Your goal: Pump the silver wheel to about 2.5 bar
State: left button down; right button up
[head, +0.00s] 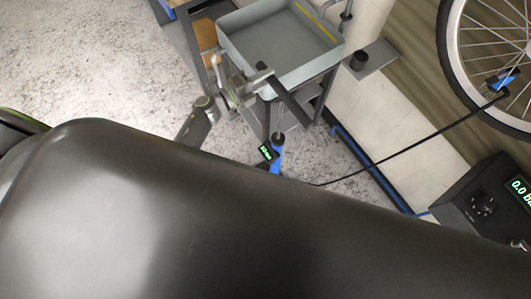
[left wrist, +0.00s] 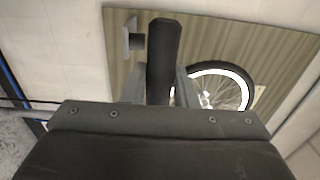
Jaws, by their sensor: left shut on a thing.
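My left gripper (head: 258,84) is shut on the black pump handle (head: 291,101), which also shows between the fingers in the left wrist view (left wrist: 163,55). Below the handle, a short silver rod leads to the blue pump body (head: 276,157) with a small lit display (head: 266,151), too small to read. A black hose (head: 400,153) runs from near the pump to a blue-and-black chuck (head: 501,80) at the silver wheel (head: 448,45). The wheel also shows in the left wrist view (left wrist: 218,72). The pump's foot is hidden. My right gripper is out of view.
A black gauge box (head: 470,208) at the right reads "0.0", its unit cut off. A grey-blue basin (head: 250,55) on a stand is just behind the handle. A small shelf (head: 378,62) holds a dark cup. My dark body part covers the foreground.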

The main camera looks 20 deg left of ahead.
pick_arm(q)
notch_tip(320, 180, down, 26)
jog(key=b, duration=2.1)
jog(key=shift+s+r, duration=0.15)
jog(key=shift+r, duration=0.05)
jog(key=c, duration=0.8)
grip_release()
jog(key=shift+r, duration=0.4)
jog(key=p+v, duration=0.1)
jog(key=v, duration=0.7)
jog(key=shift+s+a, duration=0.25)
jog(key=shift+a, duration=0.1)
jog(key=shift+r, duration=0.1)
